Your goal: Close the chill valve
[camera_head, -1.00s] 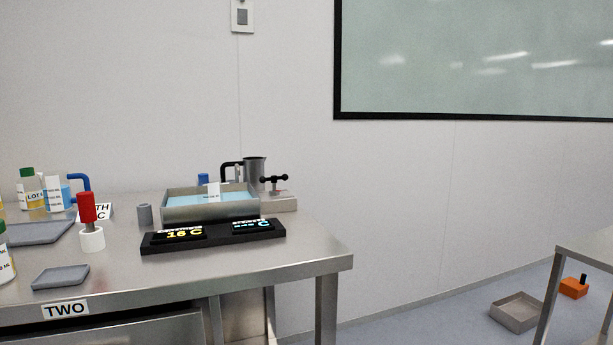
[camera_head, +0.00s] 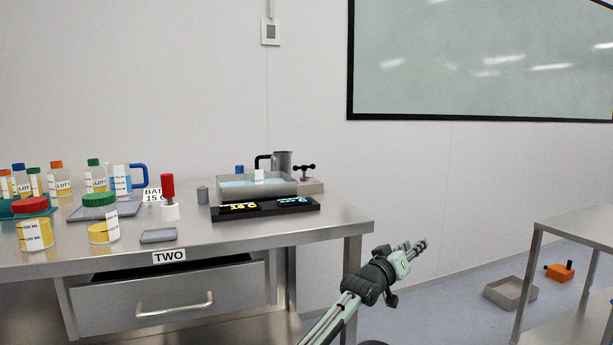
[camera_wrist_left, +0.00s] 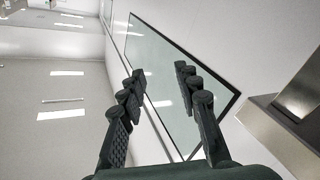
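A small valve with a black cross handle (camera_head: 304,168) stands on a grey block (camera_head: 312,187) at the back right of the steel table, beside a bath of blue liquid (camera_head: 230,192); I cannot read any label naming it the chill valve. My left gripper (camera_head: 419,246) is in front of the table's right end, to the right of and nearer than the valve, and touches nothing. In the left wrist view the left gripper (camera_wrist_left: 158,90) is open and empty, with its two fingers apart. The valve does not show in that view. My right gripper is not in view.
A black display panel (camera_head: 265,208) lies before the bath, and a metal jug (camera_head: 282,163) stands behind it. A red-handled tool in a white holder (camera_head: 168,198), a grey dish (camera_head: 158,236) and several bottles fill the left. A second table (camera_head: 575,232) stands right.

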